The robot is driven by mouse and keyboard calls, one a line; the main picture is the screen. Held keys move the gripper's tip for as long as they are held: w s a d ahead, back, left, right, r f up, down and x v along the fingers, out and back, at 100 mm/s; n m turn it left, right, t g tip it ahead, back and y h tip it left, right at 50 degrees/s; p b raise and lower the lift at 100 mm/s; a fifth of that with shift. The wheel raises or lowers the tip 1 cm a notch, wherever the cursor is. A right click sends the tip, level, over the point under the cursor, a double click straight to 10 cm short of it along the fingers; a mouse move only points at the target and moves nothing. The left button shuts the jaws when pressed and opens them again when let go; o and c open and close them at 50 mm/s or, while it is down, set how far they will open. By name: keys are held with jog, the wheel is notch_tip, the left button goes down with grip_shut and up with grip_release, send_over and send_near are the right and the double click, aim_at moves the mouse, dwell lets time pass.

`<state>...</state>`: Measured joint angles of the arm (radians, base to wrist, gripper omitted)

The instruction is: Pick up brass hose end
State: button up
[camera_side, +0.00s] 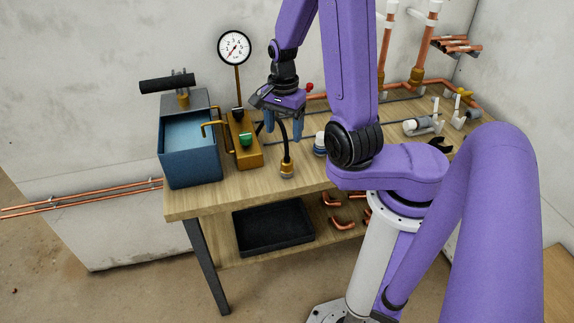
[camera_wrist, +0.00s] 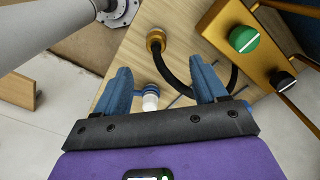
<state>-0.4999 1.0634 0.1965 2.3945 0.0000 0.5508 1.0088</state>
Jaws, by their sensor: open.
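The brass hose end (camera_side: 287,170) stands upright on the wooden bench top near its front edge, with a black hose (camera_side: 286,146) rising from it. In the wrist view the brass hose end (camera_wrist: 156,40) lies beyond the fingertips, and the hose curves back behind the right finger toward the brass block. My gripper (camera_side: 283,128) is above the hose end, fingers pointing down, apart from it. In the wrist view my gripper (camera_wrist: 158,66) has its two blue fingers spread wide with nothing held between them.
Left of the hose end stand a brass block (camera_side: 247,157) with a green knob, a pressure gauge (camera_side: 234,47) and a blue water tank (camera_side: 190,160). A small blue-and-white item (camera_side: 319,143) stands close on the right. Copper pipes (camera_side: 425,60) rise at the back right.

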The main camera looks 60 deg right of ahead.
aim_at(287, 160)
notch_tip(287, 160, down, 6)
jog(key=shift+f, duration=0.15)
jog(key=shift+s+d+f, duration=0.1)
jog(key=shift+s+f, duration=0.15)
jog(key=shift+f, duration=0.65)
jog(key=shift+s+d+f, duration=0.1)
jog(key=shift+s+f, duration=0.1)
jog(key=shift+f, duration=1.55)
jog(key=c, duration=0.9)
